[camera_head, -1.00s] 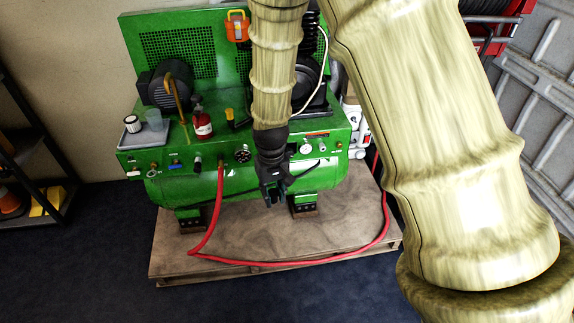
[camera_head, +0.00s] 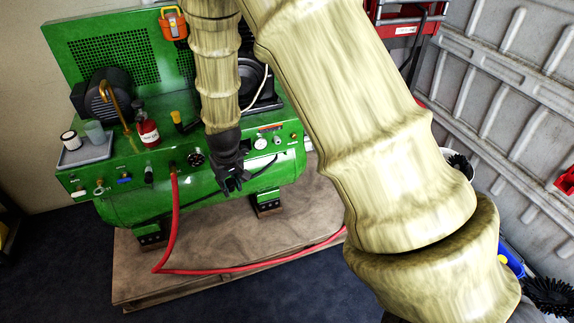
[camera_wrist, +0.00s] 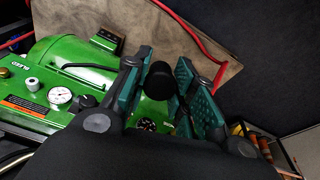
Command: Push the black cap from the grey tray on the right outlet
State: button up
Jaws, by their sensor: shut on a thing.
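The black cap (camera_wrist: 158,82) sits between the two fingers of my gripper (camera_wrist: 156,90) in the wrist view, and the fingers are shut on it. In the head view my gripper (camera_head: 234,184) hangs just in front of the green compressor's front panel; the cap is too dark to make out there. The grey tray (camera_head: 98,151) is on the left end of the compressor top, holding a dark-topped jar and a cup. Several fittings line the panel, including a brass one (camera_head: 293,136) at its right end. I cannot tell which is the right outlet.
A red hose (camera_head: 176,210) runs from the panel down across the wooden pallet (camera_head: 215,235). A gauge (camera_head: 260,143) and a red bottle (camera_head: 148,132) are near my arm. Brushes (camera_head: 550,292) stand at the far right. Open space lies in front of the panel.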

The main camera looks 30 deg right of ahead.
jog(key=w+d+f+t+b, duration=0.3)
jog(key=w+d+f+b, duration=0.1)
jog(key=w+d, duration=0.1)
jog(key=shift+w+d+f+h, duration=0.3)
jog(key=shift+d+f, duration=0.1)
jog(key=shift+d, duration=0.15)
jog(key=w+d+f+t+b, duration=0.1)
jog(key=d+b, duration=0.1)
jog(key=w+d+f+t+b, duration=0.1)
jog(key=d+t+b, duration=0.1)
jog(key=d, duration=0.1)
jog(key=w+d+f+t+h+b, duration=0.1)
jog(key=w+d+t+b, duration=0.1)
jog(key=shift+d, duration=0.15)
jog(key=shift+s+d+f+m+t+h+b, duration=0.15)
jog(key=shift+d+f+t+h+b, duration=0.3)
jog(key=shift+d+t+b, duration=1.15)
jog(key=shift+d+f+m+t+h+b, duration=0.1)
jog(key=shift+d+f+t+h+b, duration=0.5)
jog(key=shift+d+b, duration=1.8)
jog(key=shift+s+d+f+m+t+h+b, duration=0.25)
jog(key=shift+d+t+b, duration=1)
jog(key=shift+d, duration=1.55)
jog(key=shift+w+f, duration=0.1)
jog(key=shift+w, duration=0.2)
jog(key=shift+b+x, duration=0.55)
jog(key=shift+x, duration=2.15)
jog(key=shift+w+p, duration=0.1)
jog(key=shift+p, duration=0.3)
